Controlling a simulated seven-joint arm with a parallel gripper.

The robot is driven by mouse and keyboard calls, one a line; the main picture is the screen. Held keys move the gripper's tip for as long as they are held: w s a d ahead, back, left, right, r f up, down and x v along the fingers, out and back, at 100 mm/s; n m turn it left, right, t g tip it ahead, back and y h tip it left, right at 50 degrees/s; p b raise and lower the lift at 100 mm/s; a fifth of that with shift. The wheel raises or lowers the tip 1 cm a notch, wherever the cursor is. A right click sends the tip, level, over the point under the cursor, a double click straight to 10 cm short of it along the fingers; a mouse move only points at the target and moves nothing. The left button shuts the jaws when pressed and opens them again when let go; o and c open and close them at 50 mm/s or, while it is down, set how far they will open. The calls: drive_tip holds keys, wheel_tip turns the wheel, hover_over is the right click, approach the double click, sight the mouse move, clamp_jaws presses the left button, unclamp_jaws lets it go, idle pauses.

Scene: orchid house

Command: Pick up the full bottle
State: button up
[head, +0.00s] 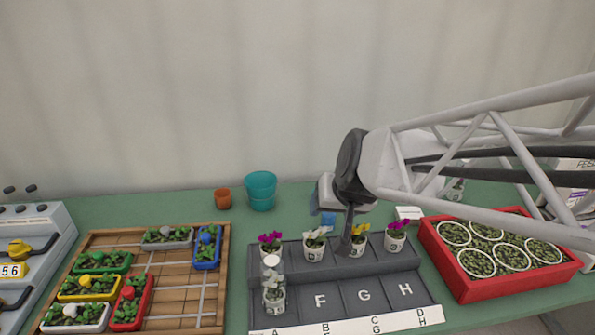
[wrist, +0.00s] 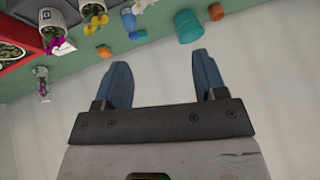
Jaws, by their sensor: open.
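I cannot pick out the full bottle with certainty. A small blue object (head: 328,219), perhaps a bottle, stands behind the grey rack, just left of my gripper (head: 346,238). A blue object also shows at the top of the wrist view (wrist: 130,20). A white container with dark lettering (head: 577,164) stands at the far right, partly hidden by my arm; its kind is unclear. My gripper hangs above the back of the rack in the head view. Its two blue fingers are apart and empty in the wrist view (wrist: 163,78).
The grey rack (head: 322,302) holds several potted orchids. A teal pot (head: 260,191) and terracotta pot (head: 223,198) stand behind it. A wooden board (head: 185,307) with colored planters is left, a red tray (head: 530,289) right. The green bench (head: 165,215) is clear at back left.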

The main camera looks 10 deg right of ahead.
drive_tip(key=w+a+m+t, duration=0.1)
drive_tip(key=w+t, duration=0.2)
drive_tip(key=w, duration=0.7)
drive_tip(key=m+g+h, duration=0.1)
drive_tip(key=m+h, duration=0.8)
drive_tip(key=h, duration=0.4)
hover_over(329, 215)
drive_tip(key=a, duration=0.2)
wheel_tip(329, 215, down, 15)
drive_tip(key=shift+w+f, duration=0.2)
drive_tip(key=shift+w, duration=0.05)
wheel_tip(329, 215, down, 7)
drive_tip(key=shift+g, duration=0.3)
drive_tip(key=shift+w+d, duration=0.1)
drive_tip(key=shift+d, duration=0.1)
